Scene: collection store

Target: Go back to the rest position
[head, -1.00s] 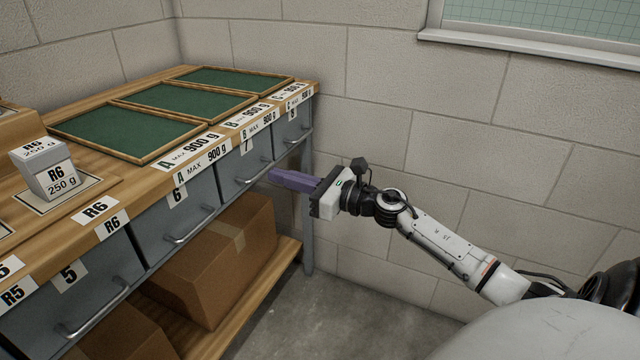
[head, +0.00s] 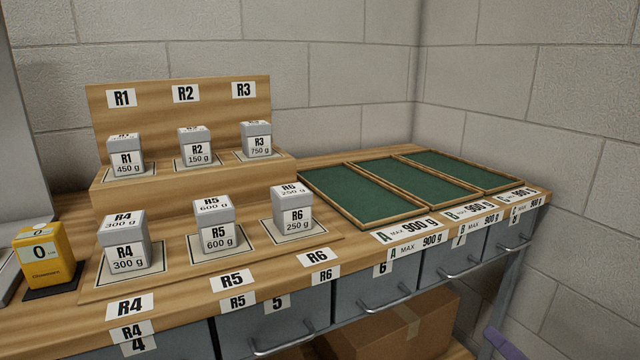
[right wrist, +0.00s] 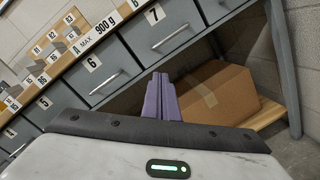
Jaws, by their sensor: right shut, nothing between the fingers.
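My right gripper shows at the bottom right of the head view (head: 503,343), where only a bit of its purple fingers is in the picture. In the right wrist view its two purple fingers (right wrist: 161,98) are together with nothing between them. They point toward the drawers and the cardboard box under the workbench, and I see no contact. My left gripper is not in view.
The wooden workbench (head: 350,262) carries grey weight boxes R1 to R6, three green trays (head: 355,193) and a yellow device (head: 47,258). Drawers with bar handles (head: 385,305) run below. A cardboard box (right wrist: 215,95) sits on the lower shelf. Block walls stand behind and right.

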